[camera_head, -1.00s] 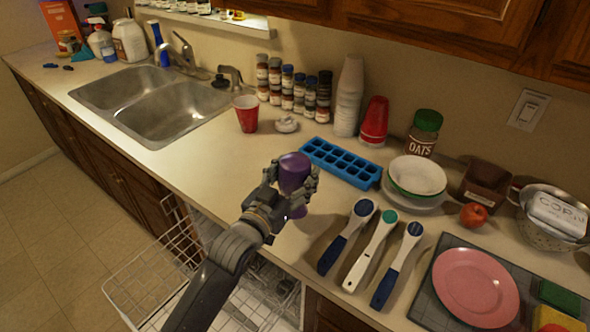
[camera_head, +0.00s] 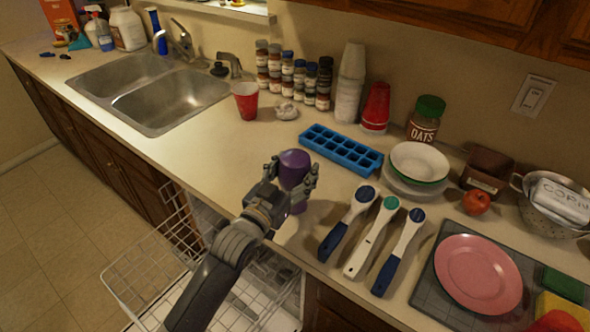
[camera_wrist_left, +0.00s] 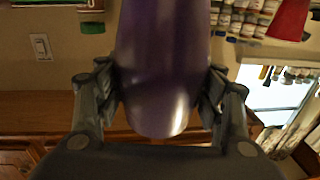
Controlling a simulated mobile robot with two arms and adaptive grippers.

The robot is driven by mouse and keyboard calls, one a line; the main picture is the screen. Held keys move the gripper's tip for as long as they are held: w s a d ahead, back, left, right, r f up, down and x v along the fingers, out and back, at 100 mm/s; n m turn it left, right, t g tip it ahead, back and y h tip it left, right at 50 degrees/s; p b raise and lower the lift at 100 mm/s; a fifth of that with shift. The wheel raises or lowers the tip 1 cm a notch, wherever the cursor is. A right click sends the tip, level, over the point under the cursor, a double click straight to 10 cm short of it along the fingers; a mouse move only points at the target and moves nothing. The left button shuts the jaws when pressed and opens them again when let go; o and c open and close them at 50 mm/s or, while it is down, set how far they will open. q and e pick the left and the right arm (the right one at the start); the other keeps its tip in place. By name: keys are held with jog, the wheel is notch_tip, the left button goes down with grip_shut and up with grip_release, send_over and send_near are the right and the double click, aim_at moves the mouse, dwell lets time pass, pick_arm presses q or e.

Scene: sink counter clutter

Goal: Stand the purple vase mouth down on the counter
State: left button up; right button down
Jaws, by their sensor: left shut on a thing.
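The purple vase (camera_head: 294,165) is held in my left gripper (camera_head: 290,184) over the front part of the counter (camera_head: 225,160), right of the sink. Its broad rounded end shows above the fingers, and a narrower purple part shows below them. I cannot tell for sure which end is the mouth, or whether the lower end touches the counter. In the left wrist view the vase (camera_wrist_left: 163,75) fills the space between the two fingers (camera_wrist_left: 160,100), which are closed on its sides. My right gripper is not in view.
A blue ice tray (camera_head: 341,149) lies just behind and right of the vase. A red cup (camera_head: 246,101) stands behind left. An open dishwasher rack (camera_head: 165,255) is below the front edge. Counter left of the vase is clear.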

pick_arm(q)
jog(key=shift+f, duration=0.4)
dwell(0.4)
jog(key=o, duration=1.4)
jog(key=shift+f, duration=0.15)
jog(key=v, duration=1.2)
jog(key=shift+a, duration=0.1)
